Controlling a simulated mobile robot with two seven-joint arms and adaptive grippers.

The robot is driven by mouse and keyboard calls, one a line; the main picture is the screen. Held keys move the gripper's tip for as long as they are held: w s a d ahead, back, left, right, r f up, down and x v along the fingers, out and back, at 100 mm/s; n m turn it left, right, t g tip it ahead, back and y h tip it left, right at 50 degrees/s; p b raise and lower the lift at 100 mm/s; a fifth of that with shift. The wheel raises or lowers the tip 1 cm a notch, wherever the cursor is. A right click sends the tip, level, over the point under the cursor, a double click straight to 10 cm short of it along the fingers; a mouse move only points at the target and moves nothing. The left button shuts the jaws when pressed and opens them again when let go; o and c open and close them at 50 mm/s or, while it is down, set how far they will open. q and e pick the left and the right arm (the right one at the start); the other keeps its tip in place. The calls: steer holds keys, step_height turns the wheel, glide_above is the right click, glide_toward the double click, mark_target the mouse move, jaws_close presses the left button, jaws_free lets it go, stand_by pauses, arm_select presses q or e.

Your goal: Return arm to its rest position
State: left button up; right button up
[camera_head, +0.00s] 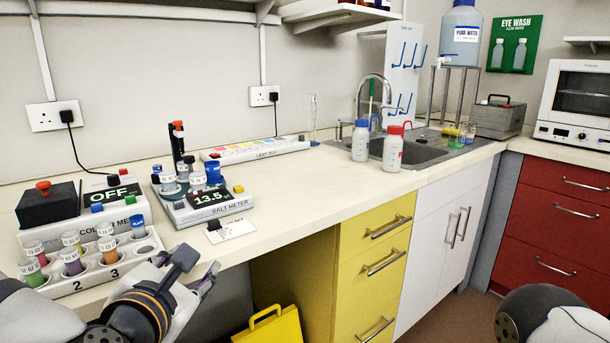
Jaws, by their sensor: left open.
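My left arm comes in from the lower left. Its gripper (196,277) is open and empty, just in front of the bench edge beside the sample rack (148,247). The gripper's fingers point up and to the right, and I see nothing between them. My right arm (550,318) shows only as a rounded dark and white part at the lower right corner. The right gripper is outside the view.
The rack holds several capped vials near my left gripper. Behind are a colour meter (110,196) and a salt meter (208,206) with a black pipette (178,145). Bottles (393,150) stand by the sink. The bench middle (300,190) is clear. Yellow drawers (375,265) stand below.

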arm_select(q)
steer(key=s+d+f+m+g+h, duration=0.1)
steer(key=s+f+m+g, duration=0.4)
steer(key=s+f+m, duration=0.6)
steer(key=s+d+f+m+g+h, duration=0.15)
steer(key=s+f+m+g, duration=0.5)
steer(key=f, duration=0.85)
steer(key=s+a+f+m+g, duration=0.1)
steer(key=s+a+f+m, duration=0.1)
steer(key=s, duration=0.6)
steer(key=s+a+f+m+g+y, duration=0.1)
steer(key=s+a+f+m+g, duration=0.1)
steer(key=s+m, duration=0.3)
steer(key=s+a+f+m+g+y+p, duration=0.1)
steer(key=s+a+f+m+g, duration=0.1)
steer(key=s, duration=0.8)
steer(key=shift+s+a+f+m, duration=0.15)
steer(key=shift+s+a+m, duration=0.15)
steer(key=shift+a+m, duration=0.7)
arm_select(e)
steer(key=shift+w+a+r+t, duration=0.1)
steer(key=shift+w+r+t, duration=0.3)
steer(key=shift+w+r, duration=0.45)
